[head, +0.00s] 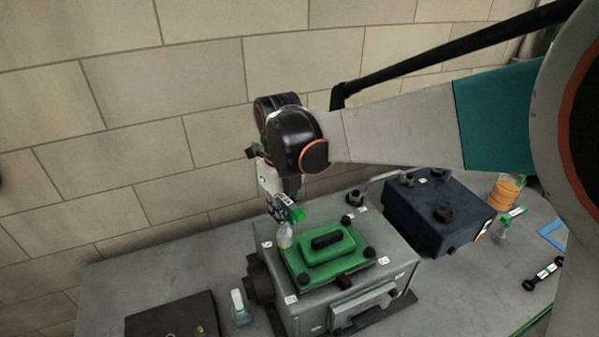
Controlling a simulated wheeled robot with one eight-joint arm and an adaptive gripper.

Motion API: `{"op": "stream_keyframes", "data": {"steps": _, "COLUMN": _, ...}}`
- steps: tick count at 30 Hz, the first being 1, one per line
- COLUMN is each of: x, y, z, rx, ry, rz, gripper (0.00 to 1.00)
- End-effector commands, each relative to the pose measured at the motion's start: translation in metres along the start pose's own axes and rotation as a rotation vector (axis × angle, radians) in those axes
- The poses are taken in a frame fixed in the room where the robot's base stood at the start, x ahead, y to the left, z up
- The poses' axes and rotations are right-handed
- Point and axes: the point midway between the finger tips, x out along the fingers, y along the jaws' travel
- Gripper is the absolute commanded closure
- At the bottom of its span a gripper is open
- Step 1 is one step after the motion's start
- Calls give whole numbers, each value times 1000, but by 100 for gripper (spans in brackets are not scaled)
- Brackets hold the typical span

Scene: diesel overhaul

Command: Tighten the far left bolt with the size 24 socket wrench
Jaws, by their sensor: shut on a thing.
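A grey machine housing (355,292) stands on the bench with a green cover (300,270) on top. Dark bolts show at the cover's corners: near right (368,253), near left (303,279) and far right (347,219). The far left bolt is hidden behind a tool. My gripper (286,212), at the far left corner of the cover, is shut on this tool, the socket wrench (285,237), with a green part and a pale lower end. The lower end appears to be over the far left corner; I cannot tell if it is seated. Its size marking is unreadable.
A dark blue box (440,215) with knobs is close on the right. A black case (172,318) lies front left. The brick wall (120,150) is close behind.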

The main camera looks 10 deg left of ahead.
Motion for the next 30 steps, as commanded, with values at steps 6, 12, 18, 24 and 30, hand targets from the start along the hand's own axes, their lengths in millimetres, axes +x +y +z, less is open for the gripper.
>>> {"op": "stream_keyframes", "data": {"steps": 6, "x": -14, "y": 0, "z": 0, "rx": -2, "ry": 0, "rz": 0, "gripper": 100}}
{"op": "stream_keyframes", "data": {"steps": 12, "x": -12, "y": 0, "z": 0, "rx": -93, "ry": 0, "rz": 0, "gripper": 100}}
{"op": "stream_keyframes", "data": {"steps": 18, "x": -12, "y": 0, "z": 0, "rx": -249, "ry": 0, "rz": 0, "gripper": 100}}
{"op": "stream_keyframes", "data": {"steps": 24, "x": -12, "y": 0, "z": 0, "rx": -403, "ry": -1, "rz": 0, "gripper": 100}}
{"op": "stream_keyframes", "data": {"steps": 30, "x": -12, "y": 0, "z": 0, "rx": -556, "ry": -1, "rz": 0, "gripper": 100}}
